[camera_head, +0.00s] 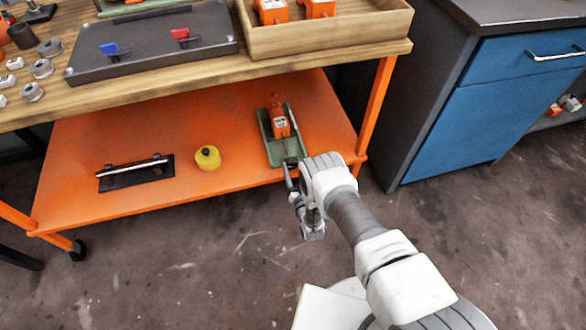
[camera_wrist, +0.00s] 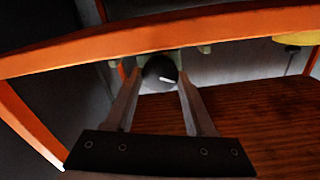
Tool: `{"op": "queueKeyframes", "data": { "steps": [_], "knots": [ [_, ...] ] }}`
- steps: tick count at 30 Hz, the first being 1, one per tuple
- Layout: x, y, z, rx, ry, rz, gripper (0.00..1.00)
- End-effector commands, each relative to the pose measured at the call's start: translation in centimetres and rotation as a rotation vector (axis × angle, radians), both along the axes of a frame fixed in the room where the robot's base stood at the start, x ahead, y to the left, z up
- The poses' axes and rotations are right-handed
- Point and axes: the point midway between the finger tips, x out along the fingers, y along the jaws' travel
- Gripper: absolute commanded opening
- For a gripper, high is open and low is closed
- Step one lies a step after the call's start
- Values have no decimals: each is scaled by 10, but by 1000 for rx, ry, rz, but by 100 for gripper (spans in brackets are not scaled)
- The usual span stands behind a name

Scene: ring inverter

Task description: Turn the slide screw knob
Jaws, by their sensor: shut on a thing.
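The slide screw knob (camera_wrist: 159,73) is a dark round knob with a white mark, seen end-on in the wrist view. My gripper (camera_wrist: 159,82) has one finger on each side of it and is shut on it. In the head view my gripper (camera_head: 289,178) is at the front edge of the lower orange shelf, at the near end of a green-based device (camera_head: 290,151) with an orange and white part (camera_head: 279,122) on it. The knob is hidden there behind my gripper and wrist.
The orange shelf (camera_head: 235,119) has a front rim (camera_wrist: 80,52) close above the knob in the wrist view. A yellow round object (camera_head: 207,157) and a black plate with a bar (camera_head: 135,173) lie to the left. A blue cabinet (camera_head: 460,125) stands right. The floor in front is clear.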

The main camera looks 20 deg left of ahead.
Motion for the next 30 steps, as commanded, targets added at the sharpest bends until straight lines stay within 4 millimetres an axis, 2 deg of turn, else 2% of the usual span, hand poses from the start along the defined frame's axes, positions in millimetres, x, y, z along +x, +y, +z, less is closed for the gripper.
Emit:
{"op": "queueKeyframes", "data": {
  "steps": [1,3,16,30],
  "knots": [
    [0,0,0,0,0,0,13],
    [0,0,0,0,0,0,0],
    [0,1,0,-81,-49,1,0],
    [-1,2,-1,-426,-260,2,0]
  ]
}}
